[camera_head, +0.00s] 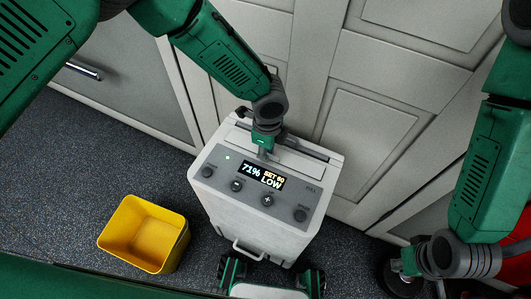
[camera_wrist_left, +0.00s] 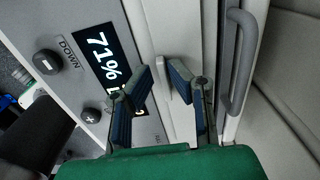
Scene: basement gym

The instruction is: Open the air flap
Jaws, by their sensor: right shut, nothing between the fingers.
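A white dehumidifier (camera_head: 262,227) stands upright on the floor, its display reading 71%, SET 60, LOW. The pale air flap (camera_head: 300,160) lies on its top behind the display and looks closed; part of it is hidden by my left gripper (camera_head: 262,152). In the left wrist view the left gripper (camera_wrist_left: 160,95) is open, its blue-padded fingers on either side of a small pale tab (camera_wrist_left: 180,82) on the flap (camera_wrist_left: 165,35). I cannot tell whether a finger touches the tab. My right gripper (camera_head: 440,287) is shut and empty, low at the right, away from the dehumidifier.
Buttons (camera_head: 267,201) sit beside the display. A grey handle bar (camera_wrist_left: 240,60) runs along the machine's back edge. A yellow bin (camera_head: 178,248) stands on the floor to the left. Pale cabinet doors (camera_head: 370,130) are close behind. Speckled floor (camera_head: 70,180) is clear at the left.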

